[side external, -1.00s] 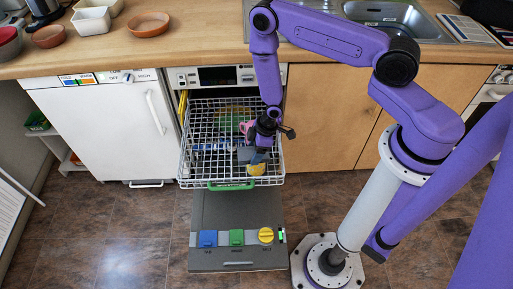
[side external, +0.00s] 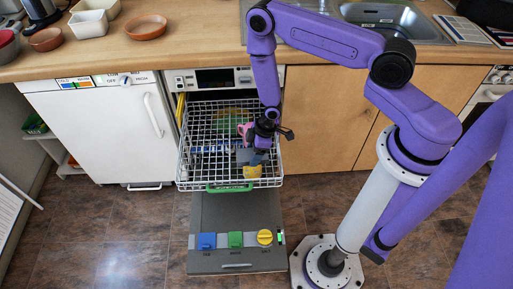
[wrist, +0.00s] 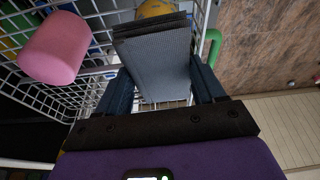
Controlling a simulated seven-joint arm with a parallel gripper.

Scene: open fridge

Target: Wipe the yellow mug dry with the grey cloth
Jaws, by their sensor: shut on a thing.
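The yellow mug (side external: 251,172) is at the front right of the white wire rack (side external: 196,183). In the wrist view, only part of the mug (wrist: 154,9) shows at the top edge, behind the cloth. My gripper (side external: 258,157) is over the rack, just above the mug. In the wrist view, my gripper (wrist: 162,84) is shut on the grey cloth (wrist: 155,62), a ribbed, folded piece reaching from between the fingers toward the mug. The cloth's far edge overlaps the mug in that view; I cannot tell whether they touch.
A pink cylindrical thing (wrist: 53,48) is in the rack beside my gripper; it also shows in the side view (side external: 244,130). The rack's green handle (side external: 229,188) is at the front. Below is a grey panel (side external: 237,212) with blue, green and yellow controls.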

